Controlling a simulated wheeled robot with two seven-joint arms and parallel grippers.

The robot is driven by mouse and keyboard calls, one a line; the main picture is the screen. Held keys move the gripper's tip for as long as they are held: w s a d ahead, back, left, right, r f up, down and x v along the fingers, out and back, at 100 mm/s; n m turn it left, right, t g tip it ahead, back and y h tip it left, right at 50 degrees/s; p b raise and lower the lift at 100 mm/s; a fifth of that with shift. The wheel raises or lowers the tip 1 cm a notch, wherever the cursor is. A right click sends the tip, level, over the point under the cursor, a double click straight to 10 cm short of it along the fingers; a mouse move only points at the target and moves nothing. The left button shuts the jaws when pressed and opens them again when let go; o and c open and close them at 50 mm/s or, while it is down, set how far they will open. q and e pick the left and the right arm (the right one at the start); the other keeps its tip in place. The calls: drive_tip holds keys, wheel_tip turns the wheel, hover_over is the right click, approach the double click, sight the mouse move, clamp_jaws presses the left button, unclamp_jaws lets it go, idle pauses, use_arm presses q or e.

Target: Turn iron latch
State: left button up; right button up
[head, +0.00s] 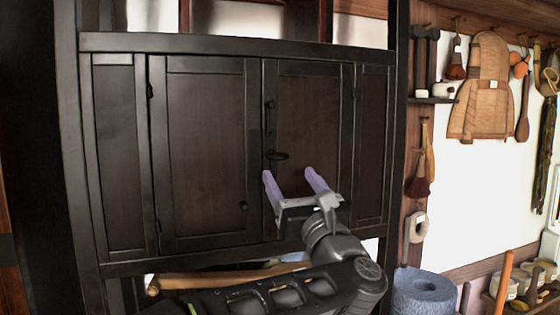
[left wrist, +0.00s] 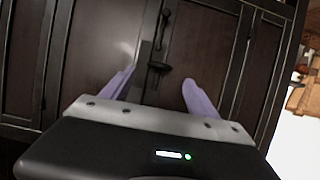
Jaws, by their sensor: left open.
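The dark iron latch (head: 277,155) sits on the right door of a dark wooden cabinet, near the seam between the two doors, under a vertical iron handle (head: 268,118). The latch lies roughly level in the head view. My left gripper (head: 290,180) is open and empty, its two lilac fingers pointing at the cabinet just below the latch. In the left wrist view the latch (left wrist: 160,67) shows beyond and between the open fingers, apart from them. My right gripper is in neither view.
The cabinet's left door (head: 205,150) is closed and has a small knob (head: 243,206). A pale wooden pole (head: 215,279) lies below the cabinet.

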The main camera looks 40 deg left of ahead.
use_arm(q)
drive_tip(key=p+x, duration=0.2)
drive_tip(key=x, duration=0.5)
drive_tip(key=shift+a+r+p, duration=0.1)
drive_tip(key=shift+a+p, duration=0.05)
drive_tip(key=shift+p, duration=0.25)
drive_tip(key=c, duration=1.4)
